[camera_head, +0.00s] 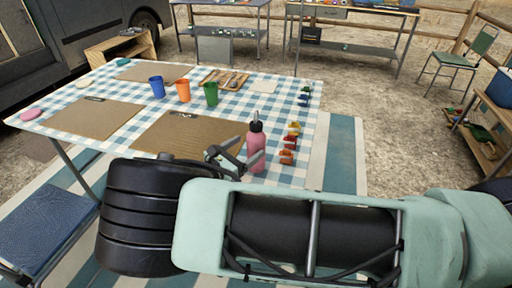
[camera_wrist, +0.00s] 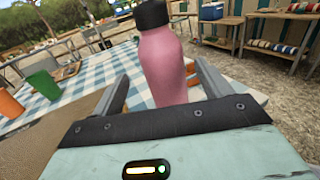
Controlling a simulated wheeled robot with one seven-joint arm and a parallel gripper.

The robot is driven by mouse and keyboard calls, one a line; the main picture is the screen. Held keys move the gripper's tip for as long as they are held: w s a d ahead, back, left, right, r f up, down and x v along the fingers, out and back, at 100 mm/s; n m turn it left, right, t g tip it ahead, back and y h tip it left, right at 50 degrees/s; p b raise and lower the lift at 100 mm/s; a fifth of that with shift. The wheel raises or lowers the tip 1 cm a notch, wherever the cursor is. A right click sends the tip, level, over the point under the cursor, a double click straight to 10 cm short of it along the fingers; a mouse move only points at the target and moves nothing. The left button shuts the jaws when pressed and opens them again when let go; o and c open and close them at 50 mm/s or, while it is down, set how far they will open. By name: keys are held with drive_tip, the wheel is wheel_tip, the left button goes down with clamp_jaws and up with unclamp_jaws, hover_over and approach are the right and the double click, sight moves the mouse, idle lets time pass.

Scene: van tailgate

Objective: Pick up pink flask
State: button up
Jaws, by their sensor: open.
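The pink flask (camera_head: 256,150) stands upright on the checked table, near its front right part, and has a black cap. My gripper (camera_head: 238,157) is open just left of the flask in the head view. In the wrist view my gripper (camera_wrist: 160,85) shows its fingers spread on both sides of the flask. I cannot tell whether either finger touches it.
The table (camera_head: 75,97) has a blue-and-white checked cloth. Brown boards (camera_head: 185,135) lie left of the flask. Small red and yellow items (camera_head: 289,146) stand close on its right. Blue (camera_head: 157,87), orange (camera_head: 183,91) and green (camera_head: 211,94) cups stand farther back.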

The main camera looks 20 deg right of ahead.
sight(260, 140)
drive_tip(key=p+x, duration=0.1)
drive_tip(key=x, duration=0.5)
drive_tip(key=shift+s+d, duration=0.1)
drive_tip(key=shift+d, duration=0.2)
drive_tip(key=c, duration=1.2)
